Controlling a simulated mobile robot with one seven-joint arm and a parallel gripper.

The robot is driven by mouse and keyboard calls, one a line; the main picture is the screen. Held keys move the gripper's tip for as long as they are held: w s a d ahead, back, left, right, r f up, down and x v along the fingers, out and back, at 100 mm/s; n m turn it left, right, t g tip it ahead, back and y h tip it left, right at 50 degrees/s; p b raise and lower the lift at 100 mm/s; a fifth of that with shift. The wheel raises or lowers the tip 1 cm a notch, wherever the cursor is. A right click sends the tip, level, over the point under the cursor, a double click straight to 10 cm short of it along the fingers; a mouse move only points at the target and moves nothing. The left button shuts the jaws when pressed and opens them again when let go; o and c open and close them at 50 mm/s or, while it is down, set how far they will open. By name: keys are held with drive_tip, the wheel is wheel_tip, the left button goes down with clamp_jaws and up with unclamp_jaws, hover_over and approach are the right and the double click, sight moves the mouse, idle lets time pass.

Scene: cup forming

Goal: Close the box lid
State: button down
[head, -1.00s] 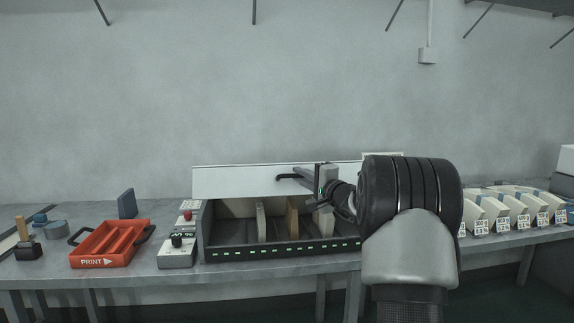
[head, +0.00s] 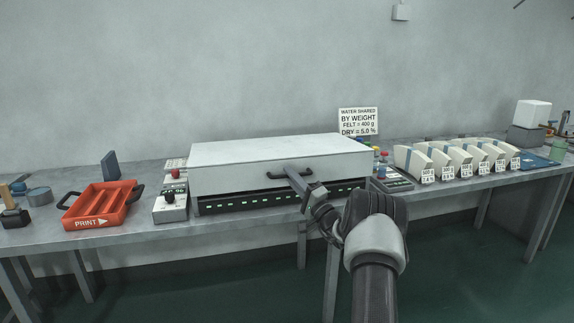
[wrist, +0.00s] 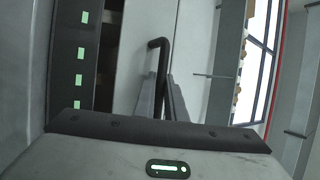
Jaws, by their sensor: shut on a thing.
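The white box lid (head: 270,152) lies low and nearly level over the dark box base (head: 240,204), which has a row of green marks along its front. A dark gap shows between the lid's front edge and the base in the wrist view. The black lid handle (wrist: 155,62) is on the lid's front face. My gripper (head: 294,175) is shut on the handle, reaching from the front right. In the wrist view its two grey fingers (wrist: 161,97) are at the handle. The box's inside is mostly hidden.
A control box with red and black knobs (head: 170,205) and a red PRINT tray (head: 100,207) stand to the left. A keypad (head: 391,181), several white labelled holders (head: 460,160) and a sign (head: 358,121) are to the right or behind. Open floor lies in front.

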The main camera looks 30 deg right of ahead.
drive_tip(key=shift+w+f+n+t+y, duration=0.1)
drive_tip(key=shift+f+n+t+y, duration=0.1)
drive_tip(key=shift+f, duration=0.55)
drive_tip(key=shift+w+f+n+t+y, duration=0.1)
drive_tip(key=shift+f+n, duration=0.1)
drive_tip(key=shift+f, duration=0.55)
drive_tip(key=shift+f, duration=0.15)
drive_tip(key=c, duration=1.8)
unclamp_jaws()
drive_tip(key=shift+a+f, duration=0.1)
drive_tip(key=p+v, duration=0.1)
drive_tip(key=v, duration=1)
drive_tip(key=p+v, duration=0.1)
drive_tip(key=v, duration=0.5)
drive_tip(key=shift+s+r+p, duration=0.25)
drive_tip(key=shift+r+p, duration=0.05)
drive_tip(key=shift+p, duration=0.05)
